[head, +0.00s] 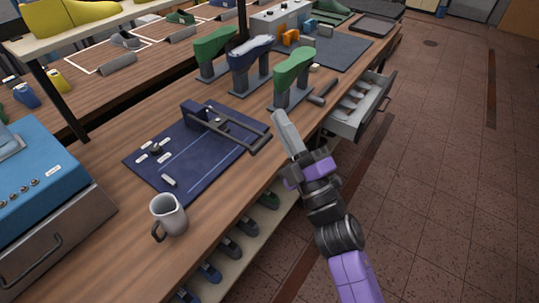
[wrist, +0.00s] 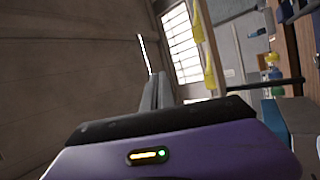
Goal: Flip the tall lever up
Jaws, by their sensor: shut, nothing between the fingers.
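A dark blue board (head: 215,165) lies on the wooden bench. On it is a dark bracket with a long lever-like bar (head: 232,131) lying low, its end handle near the board's right edge. A short dark knob (head: 155,148) stands at the board's left among white labels. I cannot tell for sure which of these is the tall lever. My gripper (head: 278,116) is in front of the bench edge, just right of the bar's handle and apart from it as far as I can tell. Its grey fingers (wrist: 155,92) are together and empty in the wrist view.
A grey mug (head: 169,214) stands near the bench's front edge. A blue machine (head: 40,180) is at the left. Green and blue shoe lasts on stands (head: 292,78) are behind my gripper. An open drawer (head: 360,105) juts out at the right. The floor at right is clear.

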